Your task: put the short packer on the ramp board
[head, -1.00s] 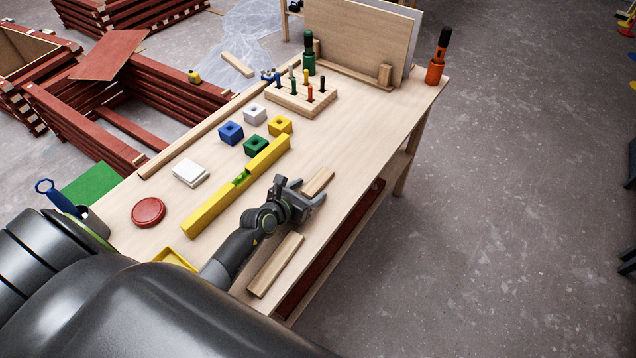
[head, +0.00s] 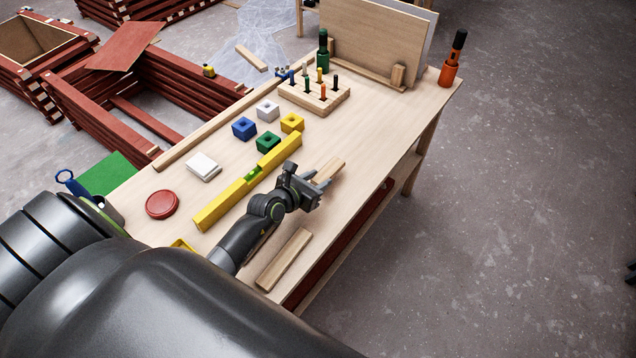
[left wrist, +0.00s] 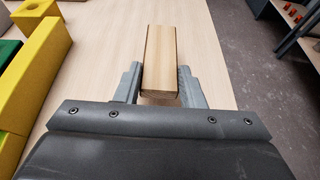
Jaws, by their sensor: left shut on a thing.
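The short packer (head: 329,169) is a short, pale wooden block near the right edge of the workbench. My left gripper (head: 318,187) is shut on it. In the left wrist view, the packer (left wrist: 160,58) lies lengthwise between the two grey fingers of the left gripper (left wrist: 159,85), pointing away from the palm. I cannot tell whether it touches the bench top. A red board (head: 122,45), which looks like the ramp board, lies tilted across stacked red battens at the upper left. My right gripper is not in view.
A longer wooden piece (head: 284,259) lies by the bench's near right edge. A yellow level (head: 225,199), colored blocks, a red disc (head: 162,204) and a peg block (head: 313,97) are on the bench (head: 378,125). A wooden strip edges its left side.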

